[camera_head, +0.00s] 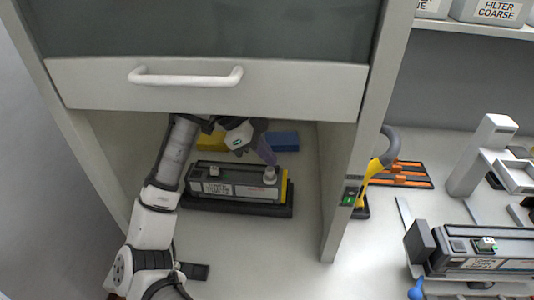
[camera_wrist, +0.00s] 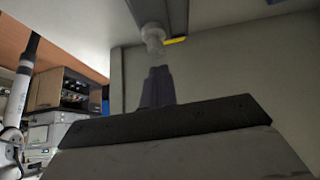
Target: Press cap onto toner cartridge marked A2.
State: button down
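A dark grey toner cartridge (camera_head: 235,190) with a white label lies in a black tray (camera_head: 235,208) inside the hooded bay. Its label is too small to read, so I cannot tell whether it says A2. A whitish cap (camera_head: 270,174) stands at the cartridge's right end; it also shows in the wrist view (camera_wrist: 153,38). I cannot tell how far it is seated. My gripper (camera_head: 268,160) is just above the cap. In the wrist view its fingertips (camera_wrist: 160,71) are together with nothing visible between them, a small gap from the cap.
A second cartridge (camera_head: 485,263) lies outside on the right counter, its mark unreadable. The bay's front panel (camera_head: 205,88) with a white handle is above my arm. A side post (camera_head: 350,165) bounds the bay. Yellow (camera_head: 211,141) and blue (camera_head: 283,141) blocks lie behind the cartridge.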

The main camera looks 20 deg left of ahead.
notch_tip(320, 180, up, 6)
jog(key=p, duration=0.4)
jog(key=shift+f+p, duration=0.15)
jog(key=shift+p, duration=0.2)
